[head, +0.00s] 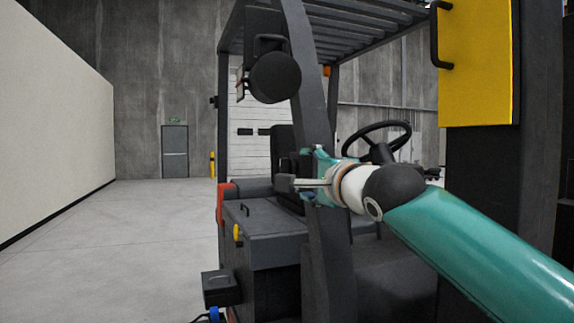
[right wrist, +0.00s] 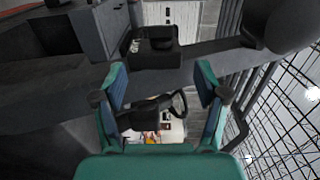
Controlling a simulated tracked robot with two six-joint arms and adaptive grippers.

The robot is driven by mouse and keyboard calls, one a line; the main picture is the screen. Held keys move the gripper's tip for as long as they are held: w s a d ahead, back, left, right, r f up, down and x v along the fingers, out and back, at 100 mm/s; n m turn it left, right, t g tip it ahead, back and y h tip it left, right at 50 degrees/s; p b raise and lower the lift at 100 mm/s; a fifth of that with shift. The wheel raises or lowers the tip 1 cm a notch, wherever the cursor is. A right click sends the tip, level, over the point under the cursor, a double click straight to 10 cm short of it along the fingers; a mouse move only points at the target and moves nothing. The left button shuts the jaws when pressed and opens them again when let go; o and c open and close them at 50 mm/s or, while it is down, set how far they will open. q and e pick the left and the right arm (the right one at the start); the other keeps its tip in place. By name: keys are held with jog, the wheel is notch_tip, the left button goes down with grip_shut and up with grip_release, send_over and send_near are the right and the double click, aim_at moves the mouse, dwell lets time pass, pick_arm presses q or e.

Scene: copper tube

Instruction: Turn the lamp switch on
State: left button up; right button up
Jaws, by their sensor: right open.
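No part is clearly marked as a lamp switch. A round black lamp-like housing (head: 275,77) hangs high on the forklift's dark front pillar (head: 325,240). My right gripper (head: 311,178) is beside this pillar, below the housing, pointing left. In the right wrist view its two teal fingers (right wrist: 160,68) are spread, with nothing held between them. Just beyond the fingertips, a small black box with a raised part (right wrist: 152,48) sits by the pillar; it may be the switch. Its on or off state cannot be told. My left gripper is not in view.
The steering wheel (head: 376,138) and seat are behind the pillar. A yellow panel (head: 480,65) stands at the upper right. A grey step body (head: 265,235) lies below the gripper. The floor (head: 130,250) at left is clear.

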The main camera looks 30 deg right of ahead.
aim_at(285, 169)
jog(key=p+x, duration=0.8)
jog(key=x, duration=0.5)
jog(key=shift+r, duration=0.1)
jog(key=shift+w+d+p, duration=0.15)
jog(key=shift+w+p, duration=0.15)
jog(key=shift+w, duration=0.15)
